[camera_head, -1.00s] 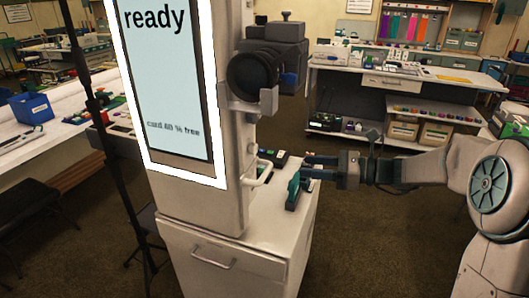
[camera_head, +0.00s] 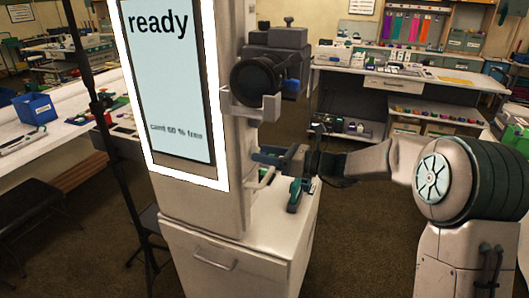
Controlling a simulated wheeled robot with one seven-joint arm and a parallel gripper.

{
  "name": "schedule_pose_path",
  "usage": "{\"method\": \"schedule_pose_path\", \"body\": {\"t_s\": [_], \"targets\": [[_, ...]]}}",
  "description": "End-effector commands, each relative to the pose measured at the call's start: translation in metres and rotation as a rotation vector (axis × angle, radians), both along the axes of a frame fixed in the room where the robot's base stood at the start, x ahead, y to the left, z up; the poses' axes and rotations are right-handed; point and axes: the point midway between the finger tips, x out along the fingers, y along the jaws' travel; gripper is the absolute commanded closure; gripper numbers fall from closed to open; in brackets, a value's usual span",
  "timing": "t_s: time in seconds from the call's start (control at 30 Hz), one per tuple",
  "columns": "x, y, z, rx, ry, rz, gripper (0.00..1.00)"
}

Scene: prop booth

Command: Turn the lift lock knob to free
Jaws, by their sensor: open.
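My gripper (camera_head: 264,155) is open, with its fingers pointing left at the right side of the white booth column (camera_head: 203,204). The fingertips are at or very near the column's side, just above a white bar handle (camera_head: 266,178). I cannot make out the lift lock knob, and the fingers cover the part of the column where a small knob-like piece showed before. Whether the fingers touch or surround anything there cannot be told.
A black camera (camera_head: 262,75) sits on a bracket above my gripper. The lit screen (camera_head: 168,85) reads "ready". A dark stand pole (camera_head: 98,110) is at left.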

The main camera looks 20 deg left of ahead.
Motion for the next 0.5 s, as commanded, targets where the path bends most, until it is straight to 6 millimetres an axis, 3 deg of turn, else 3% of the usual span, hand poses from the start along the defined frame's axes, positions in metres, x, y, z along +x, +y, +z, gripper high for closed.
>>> {"method": "schedule_pose_path", "body": {"t_s": [0.37,0.5], "targets": [[-0.0002,0.0062,-0.0003,0.0,0.0,0.001,0.51],[-0.0002,0.0061,-0.0003,-0.001,0.0,0.001,0.9]]}}
